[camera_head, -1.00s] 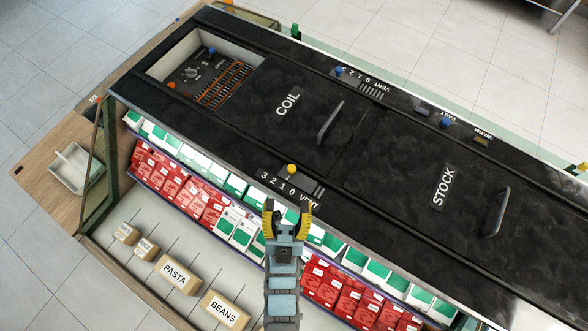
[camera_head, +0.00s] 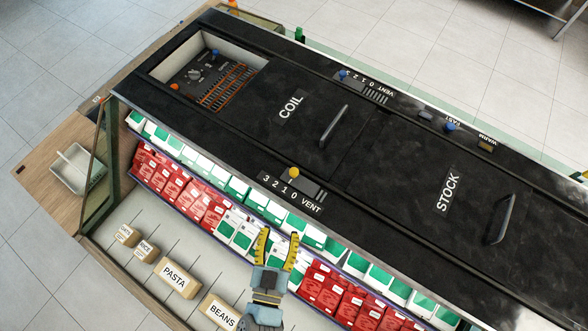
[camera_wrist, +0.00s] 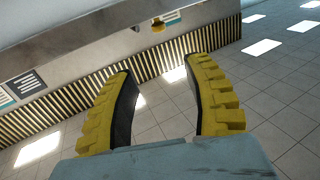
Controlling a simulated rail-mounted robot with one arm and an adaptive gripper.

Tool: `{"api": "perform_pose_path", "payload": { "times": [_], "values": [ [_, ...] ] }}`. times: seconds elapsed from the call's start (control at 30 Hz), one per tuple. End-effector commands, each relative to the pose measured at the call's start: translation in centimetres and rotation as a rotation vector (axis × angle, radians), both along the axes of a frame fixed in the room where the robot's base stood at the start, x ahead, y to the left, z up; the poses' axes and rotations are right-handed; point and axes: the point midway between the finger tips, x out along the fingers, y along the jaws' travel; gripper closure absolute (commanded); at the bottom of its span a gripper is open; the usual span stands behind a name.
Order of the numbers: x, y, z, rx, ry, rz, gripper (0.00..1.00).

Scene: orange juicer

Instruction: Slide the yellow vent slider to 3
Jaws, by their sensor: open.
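The yellow vent slider (camera_head: 294,172) is a small round knob in the head view. It stands on the black counter top beside the front scale (camera_head: 290,194), which reads 3 2 1 0 VENT. The knob appears near the 1 and 0 marks; the exact setting is hard to tell. The 3 lies at the left end of the scale. My gripper (camera_head: 278,236) has yellow ridged fingers, spread apart and empty. In the head view it is below the slider, apart from it, in front of the product shelf. The wrist view also shows the open gripper (camera_wrist: 165,92).
A second vent scale with a blue knob (camera_head: 343,74) lies along the far edge. Black lids marked COIL (camera_head: 291,107) and STOCK (camera_head: 448,191) have raised handles. Shelves of red and green-white packs (camera_head: 240,236) run below the counter's front edge.

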Motion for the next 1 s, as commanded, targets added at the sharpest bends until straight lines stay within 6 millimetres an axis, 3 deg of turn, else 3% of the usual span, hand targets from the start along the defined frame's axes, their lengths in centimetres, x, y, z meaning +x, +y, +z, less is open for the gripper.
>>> {"api": "perform_pose_path", "payload": {
  "times": [0.27,1.0],
  "values": [
    [1.0,-0.3,-0.3,-0.002,0.008,-0.001,0.49],
    [7.0,-1.2,-0.2,-0.002,0.008,-0.001,0.49]
  ]
}}
